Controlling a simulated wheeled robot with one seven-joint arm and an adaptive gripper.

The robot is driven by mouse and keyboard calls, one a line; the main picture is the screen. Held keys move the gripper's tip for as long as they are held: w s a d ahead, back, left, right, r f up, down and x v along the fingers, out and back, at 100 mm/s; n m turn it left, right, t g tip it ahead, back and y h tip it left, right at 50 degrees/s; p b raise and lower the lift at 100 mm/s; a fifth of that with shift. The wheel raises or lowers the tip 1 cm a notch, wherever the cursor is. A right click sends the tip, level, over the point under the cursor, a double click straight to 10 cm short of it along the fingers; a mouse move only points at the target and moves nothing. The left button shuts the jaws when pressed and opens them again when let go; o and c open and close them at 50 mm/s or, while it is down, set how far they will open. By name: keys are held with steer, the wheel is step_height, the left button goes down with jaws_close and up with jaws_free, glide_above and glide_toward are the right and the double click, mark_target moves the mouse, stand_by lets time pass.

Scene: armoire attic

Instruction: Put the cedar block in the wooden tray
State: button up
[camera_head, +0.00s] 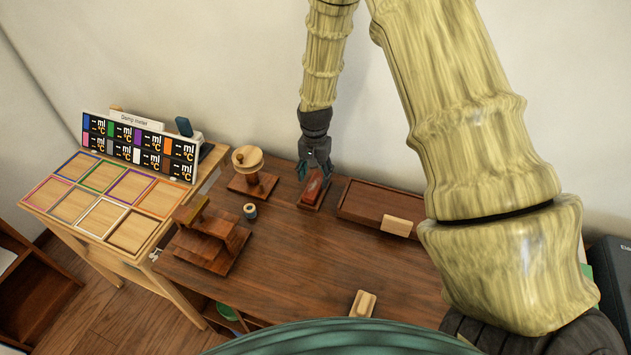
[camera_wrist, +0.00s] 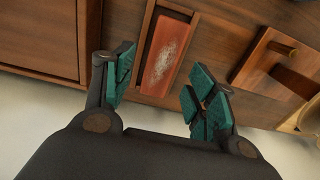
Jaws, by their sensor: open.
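A reddish-brown block (camera_head: 315,187) with a pale worn patch on top sits on a narrow dark wooden base at the back of the desk. It looks most like the cedar block, though I cannot be sure. It also shows in the wrist view (camera_wrist: 166,55). My gripper (camera_head: 317,165) is open just above and behind it, pointing down. In the wrist view its teal-padded fingers (camera_wrist: 160,88) are spread to either side of the block's near end, with nothing held. The shallow wooden tray (camera_head: 362,203) lies just right of the block; its edge shows in the wrist view (camera_wrist: 82,40).
A pale wood block (camera_head: 397,225) is at the tray's front edge; another (camera_head: 363,303) lies at the desk's front. A round-topped wooden stand (camera_head: 250,165), a small spool (camera_head: 250,211) and a stepped wooden stand (camera_head: 208,238) are left. The desk's middle (camera_head: 300,260) is clear.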

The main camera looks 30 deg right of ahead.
mark_target(316, 185)
step_height(316, 185, up, 8)
steer(key=b, duration=0.1)
steer(key=shift+b, duration=0.3)
steer(key=shift+s+d+r, duration=0.1)
